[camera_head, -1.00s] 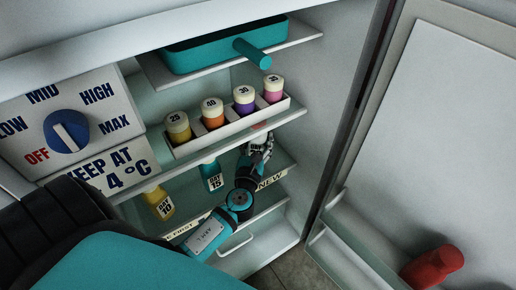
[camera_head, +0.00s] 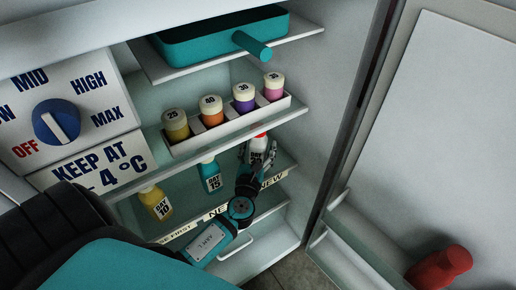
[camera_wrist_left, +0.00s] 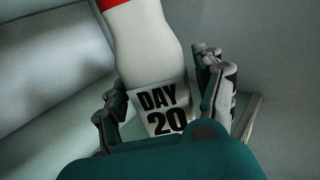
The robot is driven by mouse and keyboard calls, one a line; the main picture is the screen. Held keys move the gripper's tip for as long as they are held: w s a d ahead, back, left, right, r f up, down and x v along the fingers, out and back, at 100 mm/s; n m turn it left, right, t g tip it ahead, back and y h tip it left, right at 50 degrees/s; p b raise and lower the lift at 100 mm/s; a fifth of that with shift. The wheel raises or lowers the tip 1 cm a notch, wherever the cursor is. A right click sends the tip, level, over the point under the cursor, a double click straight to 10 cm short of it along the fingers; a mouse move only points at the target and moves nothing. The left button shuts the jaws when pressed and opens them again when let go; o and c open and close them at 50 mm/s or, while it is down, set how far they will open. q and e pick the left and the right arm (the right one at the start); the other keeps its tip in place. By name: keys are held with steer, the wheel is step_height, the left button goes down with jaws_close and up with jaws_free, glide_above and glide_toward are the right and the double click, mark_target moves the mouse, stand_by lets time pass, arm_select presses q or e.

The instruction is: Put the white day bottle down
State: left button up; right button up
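The white day bottle (camera_head: 259,144) has a red cap and stands about upright at the lower shelf of the fridge, right of the teal bottle. In the left wrist view the white bottle (camera_wrist_left: 150,50) shows its "DAY 20" label. My left gripper (camera_head: 258,157) reaches in from the front, one finger on each side of the bottle. In the left wrist view my left gripper (camera_wrist_left: 165,100) looks open, with a gap between the label and the right finger. The bottle's base is hidden, so its contact with the shelf cannot be seen. My right gripper is not in view.
The teal "DAY 15" bottle (camera_head: 210,175) and yellow "DAY 10" bottle (camera_head: 156,203) stand left on the same shelf. Above are a white rack (camera_head: 232,128) of capped bottles and a teal tray (camera_head: 215,45). The open door (camera_head: 440,130) is at right; a red object (camera_head: 440,265) lies in its bin.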

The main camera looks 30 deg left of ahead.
mark_target(256, 156)
arm_select(q)
steer(key=shift+r, duration=0.2)
steer(key=v, duration=0.4)
steer(key=shift+s+d+f, duration=0.1)
steer(key=shift+s+f, duration=0.1)
steer(key=v, duration=0.7)
steer(key=shift+s, duration=0.3)
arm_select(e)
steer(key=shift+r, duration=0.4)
arm_select(q)
steer(key=shift+d+r, duration=0.1)
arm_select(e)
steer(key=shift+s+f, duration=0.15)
arm_select(q)
steer(key=shift+d, duration=0.1)
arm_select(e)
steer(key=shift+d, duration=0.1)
